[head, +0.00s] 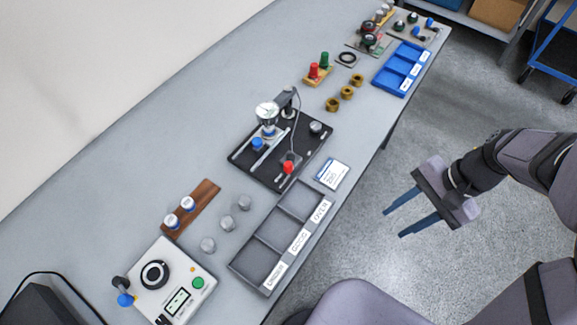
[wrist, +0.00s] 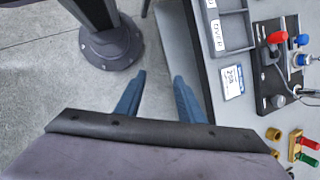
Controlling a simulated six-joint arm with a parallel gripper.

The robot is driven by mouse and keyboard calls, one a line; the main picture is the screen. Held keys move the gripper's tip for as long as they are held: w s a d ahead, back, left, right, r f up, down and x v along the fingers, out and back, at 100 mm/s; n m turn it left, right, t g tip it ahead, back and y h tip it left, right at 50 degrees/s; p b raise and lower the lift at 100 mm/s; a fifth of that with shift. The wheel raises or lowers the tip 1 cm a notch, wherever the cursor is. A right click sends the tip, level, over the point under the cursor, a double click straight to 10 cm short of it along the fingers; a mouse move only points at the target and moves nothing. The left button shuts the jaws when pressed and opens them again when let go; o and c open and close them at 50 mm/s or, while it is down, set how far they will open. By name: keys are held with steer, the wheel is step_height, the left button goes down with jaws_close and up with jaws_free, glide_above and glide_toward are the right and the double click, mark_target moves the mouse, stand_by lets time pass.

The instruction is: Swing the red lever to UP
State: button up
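The red lever (head: 288,167) has a red knob and sits at the near right edge of the black fixture plate (head: 240,158), in the middle of the bench. The red knob also shows in the wrist view (wrist: 277,37), at upper right. Any UP marking is too small to read, so I cannot tell its setting. My gripper (head: 394,224) is off the bench's right side, above the floor and apart from the lever. Its two blue fingers are spread with nothing between them, as the wrist view (wrist: 159,76) also shows.
The fixture carries a dial gauge (head: 267,112) on a stand and a blue knob (head: 257,145). A white card (head: 332,174) and a grey labelled tray (head: 249,258) lie nearby. Brass bushings (head: 347,93) and a blue tray (head: 382,76) stand farther back.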

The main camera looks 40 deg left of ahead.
mark_target(290, 163)
steer(key=a+m+g+y, duration=0.1)
steer(key=a, duration=0.3)
steer(key=w+a+m+g+y+b, duration=0.1)
steer(key=a, duration=0.4)
steer(key=w+a+m+g+y+b, duration=0.1)
steer(key=a, duration=0.4)
steer(key=shift+w+a+f+g+y, duration=0.1)
steer(key=shift+a+f+g+y, duration=0.05)
steer(key=shift+f+g+y, duration=0.15)
steer(key=a+g, duration=0.1)
steer(key=a, duration=0.1)
steer(key=a+r+m+y+b, duration=0.1)
steer(key=a, duration=0.2)
steer(key=a+r+g+y+b, duration=0.1)
steer(key=a, duration=0.2)
steer(key=shift+w+a+m+g, duration=0.1)
steer(key=shift+a+m+g, duration=0.05)
steer(key=shift+m+g, duration=0.15)
steer(key=shift+y, duration=0.3)
steer(key=shift+p+x, duration=0.75)
steer(key=shift+x, duration=3)
steer(key=shift+a+r, duration=0.15)
jaws_close()
